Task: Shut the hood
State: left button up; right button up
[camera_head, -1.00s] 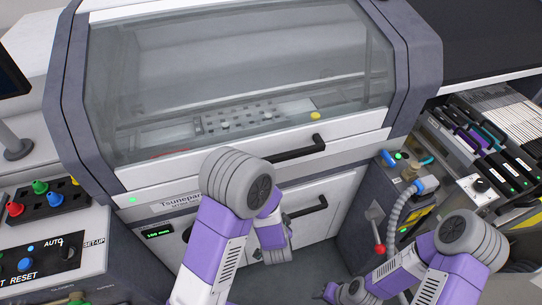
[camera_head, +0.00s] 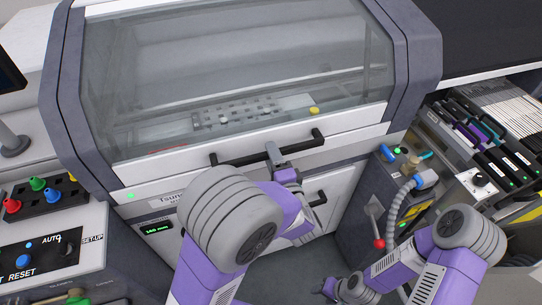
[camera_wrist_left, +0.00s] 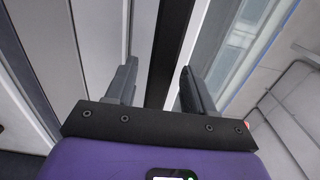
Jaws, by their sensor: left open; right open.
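The hood (camera_head: 240,65) is a clear window in a white frame on the grey machine. It looks lowered over the front, with its white lower edge close to the panel below; I cannot tell whether it is fully seated. Its black bar handle (camera_head: 240,159) crosses the lower edge. My left gripper (camera_head: 273,153) is open at the handle's middle. In the left wrist view the dark handle bar (camera_wrist_left: 174,40) runs between the two open fingers (camera_wrist_left: 160,88); contact cannot be told. My right gripper (camera_head: 335,288) is open and empty, low at the bottom.
A second handle (camera_head: 322,198) sits on the lower front panel. A control box with a red-knobbed lever (camera_head: 379,244) and grey hose (camera_head: 397,210) stands at right. A button panel (camera_head: 40,255) is at left. Feeders (camera_head: 485,145) fill the right trolley.

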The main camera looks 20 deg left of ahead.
pick_arm(q)
jog(key=shift+w+a, duration=0.4)
jog(key=shift+w, duration=0.2)
grip_shut()
